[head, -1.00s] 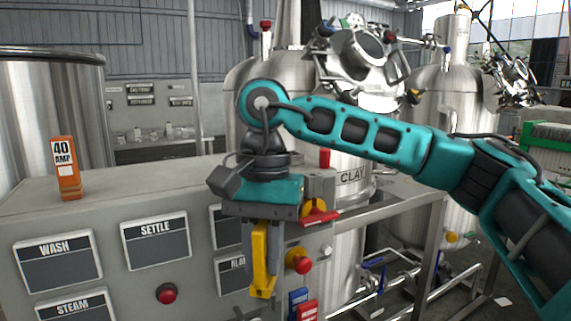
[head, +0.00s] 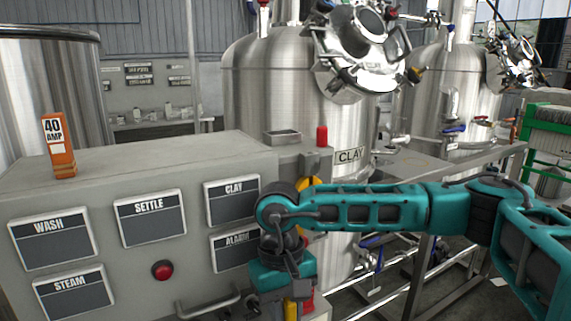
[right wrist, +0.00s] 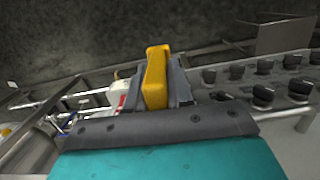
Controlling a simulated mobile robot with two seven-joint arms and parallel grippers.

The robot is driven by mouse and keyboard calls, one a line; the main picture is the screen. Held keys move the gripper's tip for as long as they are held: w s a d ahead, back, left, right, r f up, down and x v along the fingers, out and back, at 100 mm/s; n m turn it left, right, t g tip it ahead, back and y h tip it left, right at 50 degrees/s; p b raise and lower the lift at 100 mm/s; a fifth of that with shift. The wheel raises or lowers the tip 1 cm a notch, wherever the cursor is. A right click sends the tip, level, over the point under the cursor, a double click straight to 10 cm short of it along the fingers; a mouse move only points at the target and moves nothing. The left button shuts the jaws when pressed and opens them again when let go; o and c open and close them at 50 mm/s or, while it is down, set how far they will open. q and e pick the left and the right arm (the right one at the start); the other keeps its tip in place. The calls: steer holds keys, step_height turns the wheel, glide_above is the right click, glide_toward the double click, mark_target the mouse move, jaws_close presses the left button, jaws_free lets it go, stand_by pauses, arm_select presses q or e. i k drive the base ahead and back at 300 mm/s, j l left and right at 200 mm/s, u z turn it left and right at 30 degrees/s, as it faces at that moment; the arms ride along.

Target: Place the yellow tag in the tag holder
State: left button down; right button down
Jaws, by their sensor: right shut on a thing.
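My right gripper (right wrist: 157,95) is shut on the yellow tag (right wrist: 156,75), which stands up between the two grey fingers in the right wrist view. In the head view the arm comes in from the right and the gripper points down at the bottom edge, in front of the cabinet's right end. Only a strip of the yellow tag (head: 290,309) shows there; its lower end is out of frame. A red piece (head: 308,299) shows just right of the gripper. I cannot make out the tag holder. My left gripper is not in view.
The grey cabinet (head: 120,170) carries labelled panels, a red button (head: 162,270) and a handle (head: 208,305). An orange fuse block (head: 60,148) and a small metal tray (head: 281,138) are on top. A steel tank (head: 270,85) and a metal frame (head: 425,245) stand behind the arm.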

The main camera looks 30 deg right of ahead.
mark_target(283, 142)
steer(key=l, duration=1.1)
steer(key=k+l, duration=0.1)
steer(key=l, duration=1)
steer(key=l+u, duration=0.2)
steer(key=u, duration=0.15)
steer(key=l+u, duration=0.2)
steer(key=u, duration=0.65)
steer(key=k+j, duration=0.05)
